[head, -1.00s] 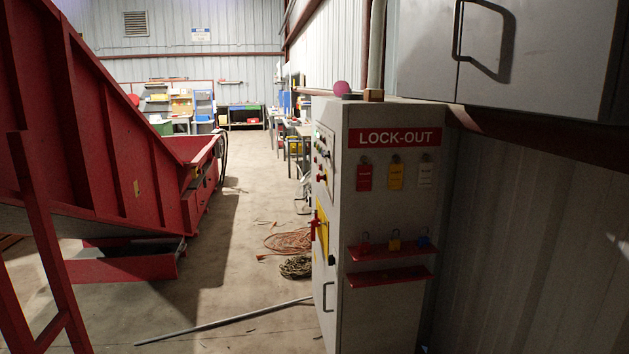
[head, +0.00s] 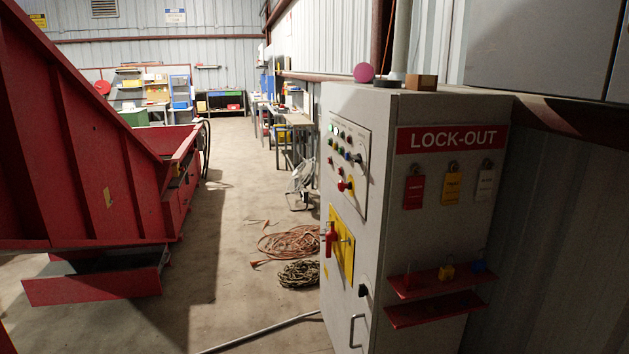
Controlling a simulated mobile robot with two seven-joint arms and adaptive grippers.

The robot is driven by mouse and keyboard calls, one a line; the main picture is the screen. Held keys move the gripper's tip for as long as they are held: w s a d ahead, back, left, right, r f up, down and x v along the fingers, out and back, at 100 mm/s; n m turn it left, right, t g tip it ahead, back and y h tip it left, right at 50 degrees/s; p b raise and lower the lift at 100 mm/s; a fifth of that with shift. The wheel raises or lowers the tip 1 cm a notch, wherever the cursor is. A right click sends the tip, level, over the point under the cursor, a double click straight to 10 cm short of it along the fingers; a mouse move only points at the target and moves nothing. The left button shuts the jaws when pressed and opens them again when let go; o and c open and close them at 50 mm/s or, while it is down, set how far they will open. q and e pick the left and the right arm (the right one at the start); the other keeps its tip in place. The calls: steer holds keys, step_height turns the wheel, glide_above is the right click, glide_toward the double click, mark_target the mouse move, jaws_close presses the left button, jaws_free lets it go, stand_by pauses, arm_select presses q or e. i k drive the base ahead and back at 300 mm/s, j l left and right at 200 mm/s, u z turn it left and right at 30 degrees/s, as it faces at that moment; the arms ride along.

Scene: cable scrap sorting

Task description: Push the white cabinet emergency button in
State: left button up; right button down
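The white cabinet (head: 367,110) stands at the right, its LOCK-OUT side facing me and its control face turned left, seen at a slant. On the control face is a panel (head: 352,140) with several small knobs and lamps. A red button on a yellow base (head: 344,185) sits low on that panel and looks like the emergency button; whether it is pressed in cannot be told. Below it a red handle (head: 330,238) sits on a yellow plate (head: 342,245). Neither of my grippers is in view.
A big red machine (head: 80,150) fills the left. The concrete floor (head: 225,200) between is open, with an orange cable coil (head: 288,240), a darker coil (head: 299,273) and a grey pipe (head: 262,333) near the cabinet. Workbenches (head: 295,120) line the wall behind.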

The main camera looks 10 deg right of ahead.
mark_target(342, 186)
steer(key=i+j, duration=0.3)
steer(key=i, duration=0.25)
steer(key=i+j, duration=0.25)
steer(key=i, duration=0.25)
steer(key=i+j+z, duration=0.1)
steer(key=i+j, duration=0.2)
steer(key=i, duration=0.25)
